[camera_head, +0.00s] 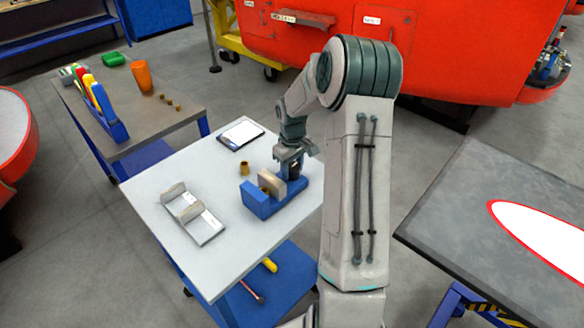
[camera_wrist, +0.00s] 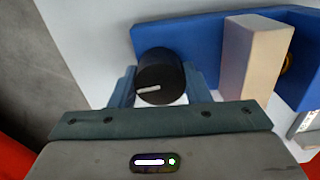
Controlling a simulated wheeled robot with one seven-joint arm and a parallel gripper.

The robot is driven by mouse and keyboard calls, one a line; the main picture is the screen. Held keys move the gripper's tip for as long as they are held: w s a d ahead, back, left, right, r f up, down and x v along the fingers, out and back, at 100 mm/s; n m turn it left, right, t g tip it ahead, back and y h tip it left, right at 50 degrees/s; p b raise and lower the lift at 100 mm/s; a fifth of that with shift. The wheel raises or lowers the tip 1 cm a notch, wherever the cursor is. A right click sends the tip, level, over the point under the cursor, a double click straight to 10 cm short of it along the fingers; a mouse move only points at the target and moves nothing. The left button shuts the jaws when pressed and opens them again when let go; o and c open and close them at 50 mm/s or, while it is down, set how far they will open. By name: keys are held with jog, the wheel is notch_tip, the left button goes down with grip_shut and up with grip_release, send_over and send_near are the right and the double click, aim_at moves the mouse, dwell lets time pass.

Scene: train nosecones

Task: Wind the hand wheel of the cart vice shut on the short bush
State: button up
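The cart vice (camera_head: 259,204) is blue and stands on the white cart top; it also shows in the wrist view (camera_wrist: 205,32). Its pale jaw block (camera_head: 272,183) stands across the vice. In the wrist view, a brass-coloured bush (camera_wrist: 287,63) shows partly behind the jaw block (camera_wrist: 258,58), on the far side from the wheel. Whether the jaw touches it is hidden. The hand wheel (camera_wrist: 161,76) is a black knob with a white line. My gripper (camera_head: 293,162) is at the wheel, its fingers close against both sides (camera_wrist: 160,88).
Another brass bush (camera_head: 244,168) stands on the cart behind the vice. A grey bracket-like holder (camera_head: 193,215) lies left, and a tablet (camera_head: 240,134) lies at the back. A bench (camera_head: 135,118) with a blue rack and an orange cup (camera_head: 142,76) stands further left.

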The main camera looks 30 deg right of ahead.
aim_at(292, 167)
jog(key=shift+f+m+b, duration=0.15)
jog(key=shift+m+b, duration=0.45)
jog(key=shift+b, duration=0.15)
jog(key=shift+r+m, duration=0.2)
jog(key=shift+m, duration=0.1)
jog(key=o, duration=1)
notch_tip(292, 167, up, 14)
jog(key=b, duration=0.1)
jog(key=shift+f, duration=0.1)
